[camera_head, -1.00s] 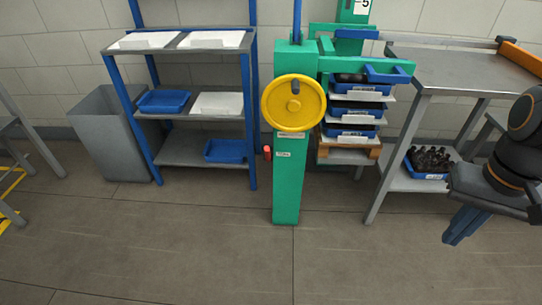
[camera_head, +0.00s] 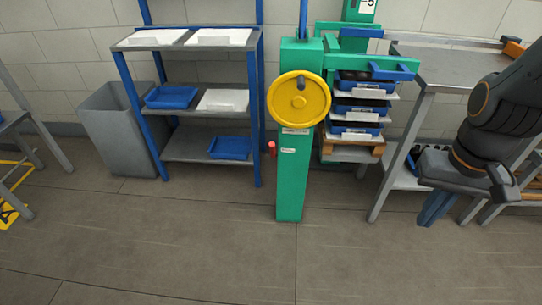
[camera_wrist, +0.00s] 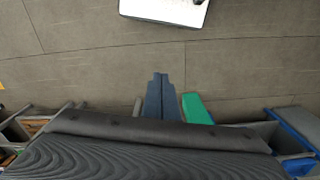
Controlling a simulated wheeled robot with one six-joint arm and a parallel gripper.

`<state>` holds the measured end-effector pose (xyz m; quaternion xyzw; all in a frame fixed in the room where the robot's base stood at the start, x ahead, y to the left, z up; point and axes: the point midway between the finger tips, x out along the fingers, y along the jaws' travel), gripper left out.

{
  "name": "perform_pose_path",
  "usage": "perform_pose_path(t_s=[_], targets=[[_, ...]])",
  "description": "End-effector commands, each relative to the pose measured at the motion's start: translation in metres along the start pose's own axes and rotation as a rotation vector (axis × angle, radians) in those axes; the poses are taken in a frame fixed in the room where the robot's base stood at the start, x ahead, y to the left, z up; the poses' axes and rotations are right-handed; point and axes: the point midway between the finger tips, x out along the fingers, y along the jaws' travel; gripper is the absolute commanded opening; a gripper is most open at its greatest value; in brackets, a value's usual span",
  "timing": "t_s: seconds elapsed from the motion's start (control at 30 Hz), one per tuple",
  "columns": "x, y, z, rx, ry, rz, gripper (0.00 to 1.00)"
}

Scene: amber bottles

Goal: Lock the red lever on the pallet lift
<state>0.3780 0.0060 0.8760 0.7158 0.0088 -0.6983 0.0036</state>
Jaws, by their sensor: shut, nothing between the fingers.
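The red lever (camera_head: 272,149) sits low on the left side of the pallet lift's green post (camera_head: 290,185), beneath the yellow handwheel (camera_head: 299,100). It looks roughly upright, a little tilted. My gripper (camera_head: 430,214) hangs at the right of the head view, well apart from the lever. Its blue fingers are together and empty, and they also show side by side in the wrist view (camera_wrist: 160,82). A green part (camera_wrist: 196,108) shows right of the fingers in the wrist view. The lever does not show in the wrist view.
The lift holds stacked blue trays (camera_head: 358,108) on a wooden pallet (camera_head: 352,147). A steel table (camera_head: 455,68) stands behind my arm. A shelf rack (camera_head: 190,145) and a grey bin (camera_head: 118,130) stand left. The floor (camera_head: 250,255) in front is clear.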

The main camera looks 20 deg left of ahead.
Motion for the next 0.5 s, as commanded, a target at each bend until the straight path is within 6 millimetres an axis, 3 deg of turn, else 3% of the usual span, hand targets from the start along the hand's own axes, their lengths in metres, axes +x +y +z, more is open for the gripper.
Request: perform_pose_path(t_s=[0.17,0.3,0.5], targets=[[0.055,-0.029,-0.059,-0.166,0.144,-0.009,0.00],[0.110,-0.070,-0.127,-0.375,0.341,0.005,0.00],[0.174,-0.136,-0.211,-0.661,0.638,0.085,0.00]])
